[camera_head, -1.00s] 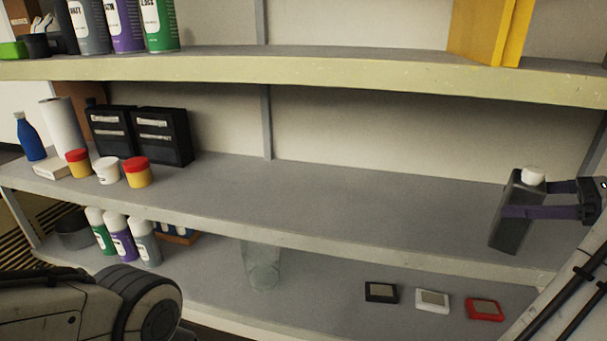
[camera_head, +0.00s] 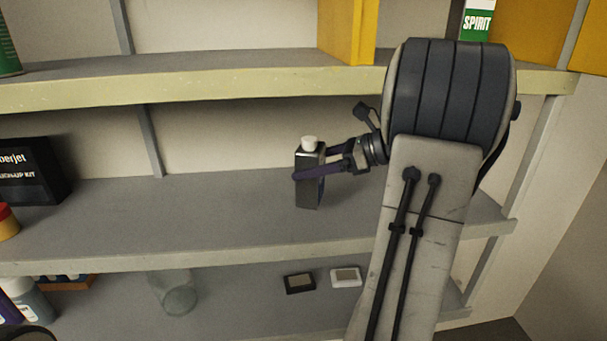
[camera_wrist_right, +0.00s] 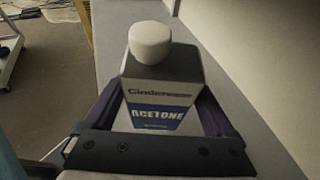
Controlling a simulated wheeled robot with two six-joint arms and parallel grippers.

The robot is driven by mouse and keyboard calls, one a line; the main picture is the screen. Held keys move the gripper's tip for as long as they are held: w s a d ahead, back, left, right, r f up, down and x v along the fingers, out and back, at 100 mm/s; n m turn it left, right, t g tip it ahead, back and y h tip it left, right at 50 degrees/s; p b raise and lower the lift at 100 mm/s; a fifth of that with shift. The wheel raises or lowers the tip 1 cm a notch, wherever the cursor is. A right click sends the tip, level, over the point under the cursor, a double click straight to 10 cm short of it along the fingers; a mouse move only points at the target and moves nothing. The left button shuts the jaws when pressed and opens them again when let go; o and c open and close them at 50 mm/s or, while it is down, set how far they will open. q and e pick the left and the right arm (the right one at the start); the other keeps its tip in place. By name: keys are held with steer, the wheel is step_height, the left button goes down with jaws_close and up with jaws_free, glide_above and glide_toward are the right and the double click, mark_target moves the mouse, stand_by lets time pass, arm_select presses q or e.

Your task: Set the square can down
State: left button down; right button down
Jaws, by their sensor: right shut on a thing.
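The square can (camera_head: 306,192) is dark with a white cap and stands nearly upright over the middle shelf (camera_head: 230,215). My right gripper (camera_head: 311,165) is shut around its body, coming from the right. I cannot tell whether its base touches the shelf. In the right wrist view the can (camera_wrist_right: 157,84) shows a pale face with an ACETONE label, between the two fingers. My left gripper is out of view.
The shelf is clear around the can. The upper shelf (camera_head: 200,85) runs above, with a yellow object (camera_head: 345,30) on it. A black case (camera_head: 30,172) is at far left. A clear glass container (camera_head: 177,292) and small flat items (camera_head: 300,283) sit on the lower shelf.

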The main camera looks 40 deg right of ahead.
steer(key=shift+w+a, duration=0.2)
steer(key=shift+w, duration=0.1)
steer(key=shift+w+a+f+p, duration=0.15)
steer(key=shift+w+f+p, duration=0.05)
steer(key=shift+f, duration=0.7)
steer(key=shift+w+a+f+p, duration=0.15)
steer(key=shift+f+p, duration=0.05)
steer(key=shift+f, duration=0.65)
steer(key=shift+f, duration=0.15)
jaws_free()
